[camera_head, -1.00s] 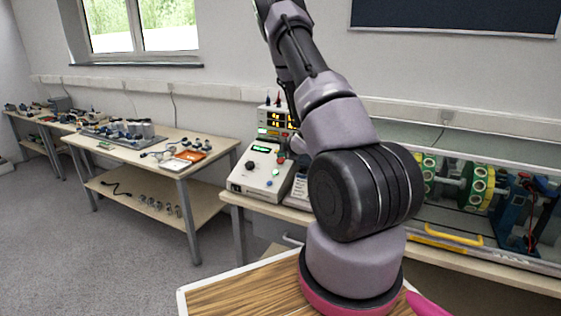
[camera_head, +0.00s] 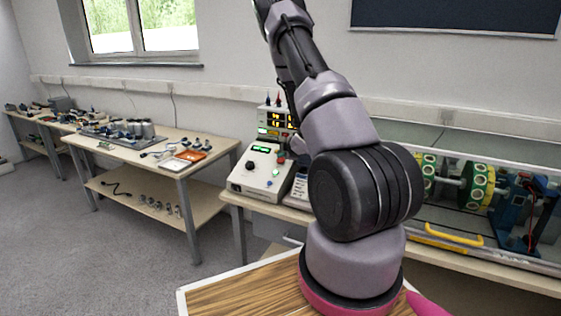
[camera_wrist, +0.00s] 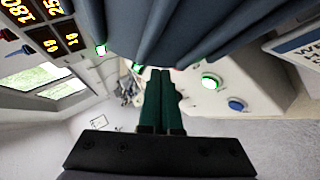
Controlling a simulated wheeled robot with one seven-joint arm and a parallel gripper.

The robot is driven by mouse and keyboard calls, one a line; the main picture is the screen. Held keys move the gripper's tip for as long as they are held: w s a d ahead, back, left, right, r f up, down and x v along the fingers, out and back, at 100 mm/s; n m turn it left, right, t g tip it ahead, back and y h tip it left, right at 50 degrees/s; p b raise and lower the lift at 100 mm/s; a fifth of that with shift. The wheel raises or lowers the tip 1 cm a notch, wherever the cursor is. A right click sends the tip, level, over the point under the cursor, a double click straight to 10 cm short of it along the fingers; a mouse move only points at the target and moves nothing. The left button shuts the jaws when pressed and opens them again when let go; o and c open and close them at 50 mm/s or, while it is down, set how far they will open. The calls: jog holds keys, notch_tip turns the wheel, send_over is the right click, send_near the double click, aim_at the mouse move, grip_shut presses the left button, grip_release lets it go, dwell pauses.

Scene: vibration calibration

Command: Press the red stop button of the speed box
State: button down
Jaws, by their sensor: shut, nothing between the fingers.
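The speed box (camera_head: 250,184) is a pale sloped console on the bench in the head view. It has a green display (camera_head: 261,149), a black knob (camera_head: 249,166) and a green lit button (camera_head: 276,172). A small red spot (camera_head: 281,160) shows near its right edge, perhaps the stop button. In the wrist view my gripper (camera_wrist: 160,73) is shut and empty, its fingers pointing at the box face. A green lit button (camera_wrist: 210,82) and a blue button (camera_wrist: 237,104) lie to their right. No red button can be made out there. Contact cannot be told.
A meter unit with lit digits (camera_head: 276,117) stands behind the box. A clear-covered rig with green and yellow discs (camera_head: 478,185) is on the right. A side table (camera_head: 150,140) with small parts stands left. Dark blue-grey folds (camera_wrist: 190,25) cover the wrist view's top.

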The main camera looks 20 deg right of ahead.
jog(key=shift+f, duration=0.1)
dwell(0.4)
jog(key=shift+w+d+f, duration=0.1)
jog(key=shift+d+f, duration=0.05)
jog(key=shift+f, duration=0.1)
jog(key=shift+w+d+f, duration=0.1)
jog(key=shift+d+f, duration=0.05)
jog(key=shift+f, duration=0.2)
dwell(0.6)
jog(key=shift+r, duration=0.1)
jog(key=shift+s+a+r, duration=0.25)
jog(key=shift+a+r, duration=0.05)
jog(key=shift+r, duration=0.3)
jog(key=shift+s+a+r, duration=0.2)
jog(key=shift+a+r, duration=0.1)
jog(key=shift+r, duration=0.45)
jog(key=shift+s+a+r, duration=0.25)
jog(key=shift+r, duration=0.55)
jog(key=shift+s+a+r, duration=0.2)
jog(key=shift+a+r, duration=0.1)
jog(key=shift+r, duration=0.45)
